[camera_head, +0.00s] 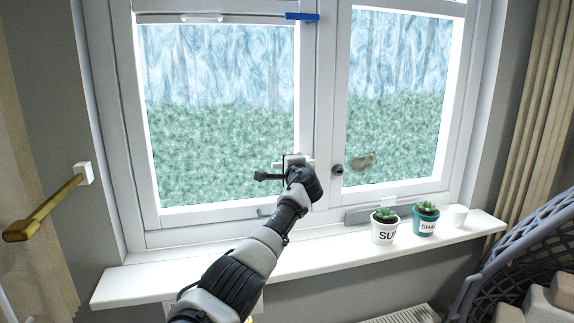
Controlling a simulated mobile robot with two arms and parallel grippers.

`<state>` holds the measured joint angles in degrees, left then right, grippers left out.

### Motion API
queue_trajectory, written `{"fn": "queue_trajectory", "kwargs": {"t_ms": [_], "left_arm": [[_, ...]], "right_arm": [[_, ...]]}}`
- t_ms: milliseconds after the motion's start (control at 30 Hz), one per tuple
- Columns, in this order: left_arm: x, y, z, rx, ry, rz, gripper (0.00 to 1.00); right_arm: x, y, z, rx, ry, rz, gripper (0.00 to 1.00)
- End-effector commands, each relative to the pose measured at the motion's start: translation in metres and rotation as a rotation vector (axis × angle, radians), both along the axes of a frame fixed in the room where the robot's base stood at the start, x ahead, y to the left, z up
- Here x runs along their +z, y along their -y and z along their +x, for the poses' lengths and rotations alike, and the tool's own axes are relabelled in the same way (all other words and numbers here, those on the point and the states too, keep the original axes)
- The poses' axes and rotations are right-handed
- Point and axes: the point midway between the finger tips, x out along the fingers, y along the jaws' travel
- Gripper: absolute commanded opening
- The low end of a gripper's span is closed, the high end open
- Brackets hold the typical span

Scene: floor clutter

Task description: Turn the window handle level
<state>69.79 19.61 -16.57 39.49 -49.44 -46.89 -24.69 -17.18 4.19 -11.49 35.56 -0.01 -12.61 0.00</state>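The white-framed window (320,100) has two panes, split by a central upright. My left arm comes up from the lower left, and its gripper (283,170) is at the lower part of this upright. A small pale fitting shows just behind the gripper and is mostly hidden by it; I cannot tell whether it is the handle. A dark bar sticks out to the left there, close to level. I cannot tell whether the fingers are closed on anything. A blue lever (303,16) lies about level high on the upright. My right gripper is out of view.
The white sill (310,262) holds two potted succulents (384,229) (425,219) and a white cup (457,216). A gold bar (45,210) juts from the left wall. A grey lattice basket (520,250) stands lower right.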

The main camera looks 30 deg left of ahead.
Motion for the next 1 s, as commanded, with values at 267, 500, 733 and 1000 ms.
{"fn": "queue_trajectory", "kwargs": {"t_ms": [267, 500, 733, 1000], "left_arm": [[-0.0011, 0.0006, 0.0003, 0.000, -0.011, 0.010, 0.00], [-0.0009, 0.0007, 0.0003, -0.001, -0.011, 0.010, 0.34], [-0.0001, 0.0005, 0.0002, 0.000, -0.007, 0.007, 0.45], [-0.0006, 0.0050, -0.0028, -0.001, -0.003, 0.007, 0.45]], "right_arm": [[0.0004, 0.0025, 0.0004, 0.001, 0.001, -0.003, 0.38], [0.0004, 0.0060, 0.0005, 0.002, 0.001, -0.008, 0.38], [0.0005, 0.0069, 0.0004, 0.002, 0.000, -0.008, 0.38], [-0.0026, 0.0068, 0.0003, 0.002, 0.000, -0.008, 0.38]]}}
